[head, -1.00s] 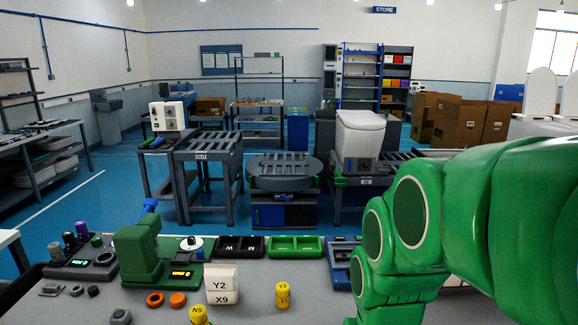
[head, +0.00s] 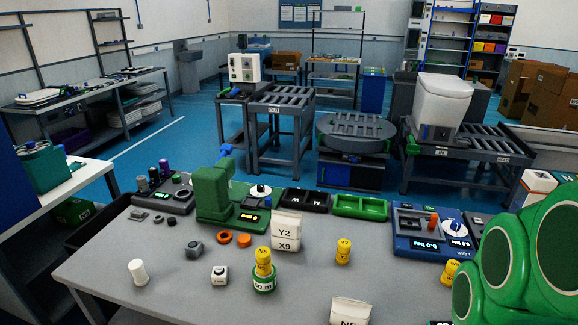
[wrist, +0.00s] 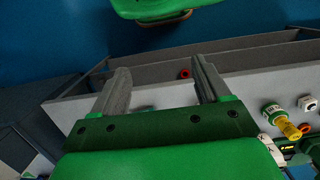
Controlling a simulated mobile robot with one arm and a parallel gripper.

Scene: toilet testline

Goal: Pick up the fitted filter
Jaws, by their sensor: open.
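No part is plainly marked as the fitted filter. One candidate is a yellow labelled cylinder (head: 263,257) standing upright on a green-and-white round base (head: 264,281) on the grey bench. A yellow piece with a green-and-white body (wrist: 272,113) lies at the right of the wrist view, apart from my fingers. Other yellow labelled cylinders stand at the bench middle (head: 343,252) and the right (head: 450,271). My gripper (wrist: 160,76) is open, with nothing seen between its fingers. It is outside the head view, where my green arm fills the lower right.
A white cylinder (head: 137,272) stands at the left. The bench's front left is mostly clear.

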